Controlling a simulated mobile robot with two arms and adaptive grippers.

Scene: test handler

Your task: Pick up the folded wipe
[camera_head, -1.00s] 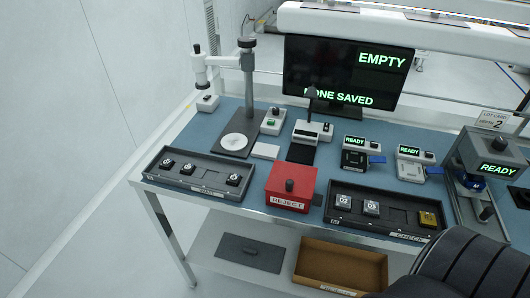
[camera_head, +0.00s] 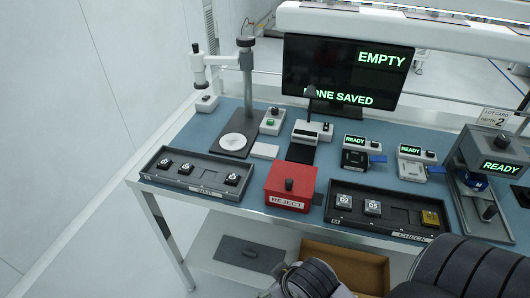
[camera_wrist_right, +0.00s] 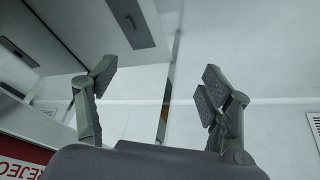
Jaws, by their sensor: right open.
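The folded wipe appears to be the flat white square (camera_head: 264,151) lying on the blue bench top, between the round white plate of the stand and the red reject box. Nothing covers it in the head view. My right gripper (camera_wrist_right: 158,78) shows in the right wrist view with its two fingers spread wide and nothing between them. The wipe cannot be made out in that view. My left gripper is not in view.
Dark trays (camera_head: 216,185) (camera_head: 331,217) line the front edge. A brown box (camera_head: 349,262) sits on the lower shelf.

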